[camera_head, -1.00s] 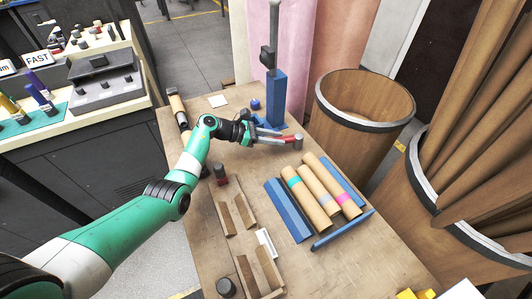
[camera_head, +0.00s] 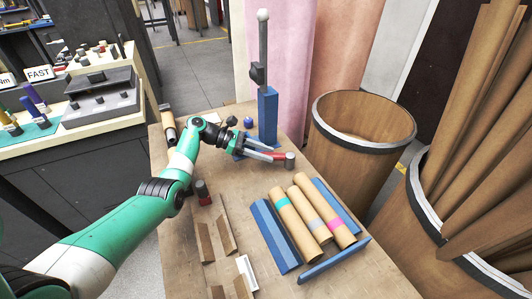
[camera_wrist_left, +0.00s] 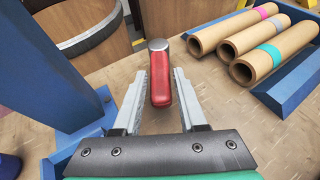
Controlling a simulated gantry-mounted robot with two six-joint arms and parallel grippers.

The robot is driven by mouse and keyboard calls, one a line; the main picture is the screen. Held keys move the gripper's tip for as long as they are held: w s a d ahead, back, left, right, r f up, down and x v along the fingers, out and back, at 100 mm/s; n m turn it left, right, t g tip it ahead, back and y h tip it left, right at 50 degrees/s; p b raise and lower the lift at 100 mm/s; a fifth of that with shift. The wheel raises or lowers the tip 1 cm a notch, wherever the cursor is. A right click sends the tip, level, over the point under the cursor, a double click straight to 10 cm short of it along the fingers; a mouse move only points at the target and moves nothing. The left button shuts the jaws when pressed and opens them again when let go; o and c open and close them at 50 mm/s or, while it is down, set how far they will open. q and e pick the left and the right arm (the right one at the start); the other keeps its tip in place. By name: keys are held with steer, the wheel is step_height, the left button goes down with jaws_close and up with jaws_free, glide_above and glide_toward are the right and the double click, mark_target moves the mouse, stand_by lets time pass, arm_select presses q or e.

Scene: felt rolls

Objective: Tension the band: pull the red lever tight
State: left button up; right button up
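The red lever (camera_head: 279,155), with a grey end cap, sticks out low beside the blue post (camera_head: 268,118) on the bench. In the left wrist view the red lever (camera_wrist_left: 160,80) lies between the two fingers of my left gripper (camera_wrist_left: 155,100). The fingers are open, with a gap showing on both sides of the lever. In the head view my left gripper (camera_head: 262,150) reaches in from the left at the lever. The lever's inner end is hidden by the gripper. No band can be made out. My right gripper is out of view.
Three cardboard rolls (camera_head: 308,212) with coloured bands lie in a blue cradle (camera_head: 274,237) right of centre. A wooden barrel (camera_head: 365,115) stands behind the bench. Wooden rails (camera_head: 227,232) and a dark-and-red cylinder (camera_head: 203,193) are at the front left.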

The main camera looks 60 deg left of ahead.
arm_select(q)
steer(key=shift+o, duration=1.2)
steer(key=shift+r, duration=0.1)
steer(key=p+v, duration=0.2)
steer(key=v, duration=0.9)
steer(key=shift+s+a, duration=0.15)
steer(key=shift+s, duration=0.1)
